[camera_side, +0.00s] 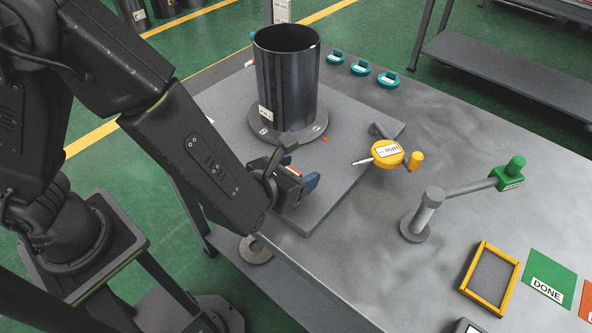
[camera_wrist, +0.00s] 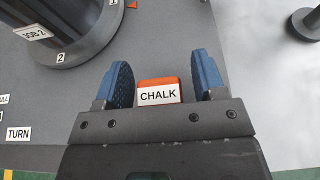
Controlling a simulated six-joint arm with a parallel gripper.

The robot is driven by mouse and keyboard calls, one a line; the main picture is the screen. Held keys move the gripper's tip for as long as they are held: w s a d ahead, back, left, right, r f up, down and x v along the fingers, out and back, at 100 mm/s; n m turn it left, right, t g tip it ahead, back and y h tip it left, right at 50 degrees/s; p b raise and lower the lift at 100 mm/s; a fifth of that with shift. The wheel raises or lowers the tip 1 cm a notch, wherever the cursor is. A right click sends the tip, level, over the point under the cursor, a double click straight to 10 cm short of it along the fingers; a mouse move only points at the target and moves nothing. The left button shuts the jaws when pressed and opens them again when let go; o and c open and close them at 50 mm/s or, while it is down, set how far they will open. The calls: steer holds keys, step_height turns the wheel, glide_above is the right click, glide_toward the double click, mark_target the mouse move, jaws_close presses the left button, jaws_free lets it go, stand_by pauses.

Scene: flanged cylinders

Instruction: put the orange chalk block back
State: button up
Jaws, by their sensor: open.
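The orange chalk block (camera_wrist: 158,82), with a white face reading CHALK, sits between the two blue fingers of my gripper (camera_wrist: 164,85) in the wrist view. A gap shows on each side of it, so the open fingers do not grip it. In the side view my gripper (camera_side: 296,187) is low over the near part of the grey plate, and a bit of orange shows at it. The block's underside is hidden, so I cannot tell exactly what it rests on.
A dark flanged cylinder (camera_side: 286,80) stands on the grey plate (camera_side: 345,172) just beyond my gripper. A green DONE card (camera_side: 550,272) lies far right.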

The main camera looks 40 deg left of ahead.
steer(key=shift+s+r, duration=0.1)
steer(key=shift+r, duration=0.1)
steer(key=v, duration=0.7)
steer(key=s+a+r+n+g+y, duration=0.2)
steer(key=a+r+n+g+y, duration=0.15)
steer(key=a+n, duration=0.55)
steer(key=s+a+r+n+g+y, duration=0.2)
steer(key=a+r+n+g+y, duration=0.15)
steer(key=a+n, duration=0.55)
steer(key=s+d+r+n+h, duration=0.1)
steer(key=s+r+n+h, duration=0.1)
steer(key=n, duration=0.7)
steer(key=s+d+r+n+g+h, duration=0.1)
steer(key=s+r+n+h, duration=0.2)
steer(key=n, duration=0.6)
step_height(320, 180, up, 3)
steer(key=shift+r+h, duration=0.15)
steer(key=shift+h, duration=0.85)
